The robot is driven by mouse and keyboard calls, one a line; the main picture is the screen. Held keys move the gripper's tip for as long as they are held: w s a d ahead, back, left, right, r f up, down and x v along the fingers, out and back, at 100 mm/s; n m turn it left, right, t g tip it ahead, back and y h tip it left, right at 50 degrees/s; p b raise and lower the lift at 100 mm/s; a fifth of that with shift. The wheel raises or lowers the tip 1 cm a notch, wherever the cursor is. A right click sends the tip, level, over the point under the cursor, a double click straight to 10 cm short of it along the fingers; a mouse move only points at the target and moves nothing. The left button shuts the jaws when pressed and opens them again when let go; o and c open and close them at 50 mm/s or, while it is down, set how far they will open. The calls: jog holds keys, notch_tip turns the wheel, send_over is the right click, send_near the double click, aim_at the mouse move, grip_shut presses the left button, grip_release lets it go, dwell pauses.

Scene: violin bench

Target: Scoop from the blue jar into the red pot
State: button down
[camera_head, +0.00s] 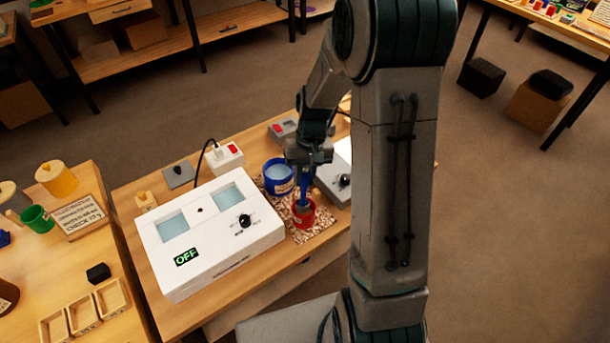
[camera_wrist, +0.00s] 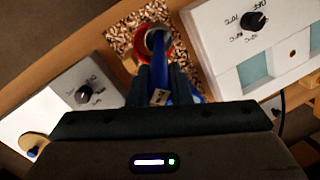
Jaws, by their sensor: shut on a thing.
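The blue jar (camera_head: 279,180) stands upright on a speckled mat, with a pale blue surface showing in its mouth. The red pot (camera_head: 304,220) stands in front of it on the same mat; its rim also shows in the wrist view (camera_wrist: 139,45). My gripper (camera_head: 306,160) is shut on a blue scoop (camera_head: 303,190), whose handle shows between the fingers in the wrist view (camera_wrist: 158,65). The scoop points down, its lower end at the red pot's mouth. I cannot tell whether it carries anything. In the wrist view the blue jar is mostly hidden behind my fingers.
A white two-well box (camera_head: 215,260) reading OFF stands close left of the pot. A grey box with a black knob (camera_head: 336,183) stands close right. A white socket block (camera_head: 226,157) with a cable is behind. The mat (camera_head: 318,232) has little free room.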

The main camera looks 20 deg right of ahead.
aim_at(302, 193)
jog(key=s+t+h+b, duration=0.1)
jog(key=b, duration=0.1)
jog(key=s+a+t+h+b, duration=0.1)
jog(key=t+b, duration=0.1)
jog(key=b, duration=0.1)
jog(key=shift+s+a+r, duration=0.1)
jog(key=shift+a+r, duration=0.1)
notch_tip(302, 193, up, 4)
jog(key=p, duration=0.3)
jog(key=shift+f, duration=0.1)
dwell(0.5)
